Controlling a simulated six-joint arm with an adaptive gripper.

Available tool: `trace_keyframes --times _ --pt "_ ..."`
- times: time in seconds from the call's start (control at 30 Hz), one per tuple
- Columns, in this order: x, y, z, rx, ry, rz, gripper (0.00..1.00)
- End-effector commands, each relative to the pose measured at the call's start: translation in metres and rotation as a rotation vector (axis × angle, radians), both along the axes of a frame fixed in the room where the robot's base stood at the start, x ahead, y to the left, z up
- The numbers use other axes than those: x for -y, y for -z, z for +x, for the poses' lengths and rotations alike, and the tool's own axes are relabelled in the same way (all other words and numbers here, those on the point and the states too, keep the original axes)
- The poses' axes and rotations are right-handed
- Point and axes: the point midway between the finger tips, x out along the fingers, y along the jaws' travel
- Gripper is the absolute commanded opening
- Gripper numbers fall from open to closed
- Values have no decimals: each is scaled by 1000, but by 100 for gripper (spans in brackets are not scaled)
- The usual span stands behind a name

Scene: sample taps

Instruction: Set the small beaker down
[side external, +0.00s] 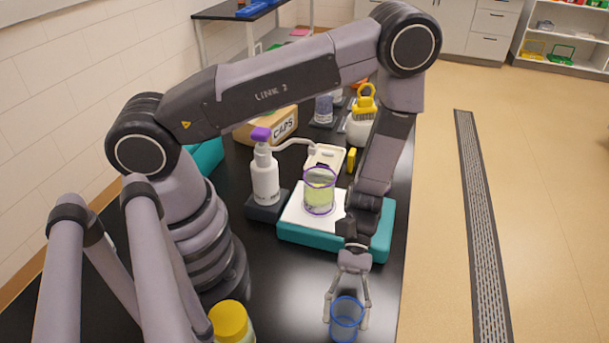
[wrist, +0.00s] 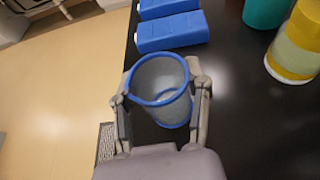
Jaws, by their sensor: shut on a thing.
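The small beaker (side external: 346,327) is clear with a blue rim and base ring and looks empty. My gripper (side external: 346,312) is shut on it from both sides, at the near end of the black bench (side external: 277,318). In the wrist view the beaker (wrist: 160,84) sits between my two fingers (wrist: 160,100), its open mouth showing. It overlaps the bench edge in that view. Whether its base touches the bench I cannot tell. A larger beaker (side external: 319,192) with purple rings and yellow-green liquid stands on a white plate over a teal base.
A yellow-lidded jar (side external: 230,322) stands at the near left; it also shows in the wrist view (wrist: 297,40). Two blue blocks (wrist: 172,32) lie ahead of the beaker in the wrist view. Dark bench right of the beaker is bare.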

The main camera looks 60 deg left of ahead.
Motion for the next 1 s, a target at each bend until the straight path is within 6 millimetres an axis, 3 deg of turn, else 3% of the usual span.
trace_keyframes --times 0.3,0.67,0.7,0.87,1.0 --pt "0 38 0 0 0 0 29" --pt "0 41 0 0 0 0 29" --pt "0 41 0 0 0 0 53" --pt "0 41 0 0 0 0 74" --pt "0 41 0 0 0 0 74"
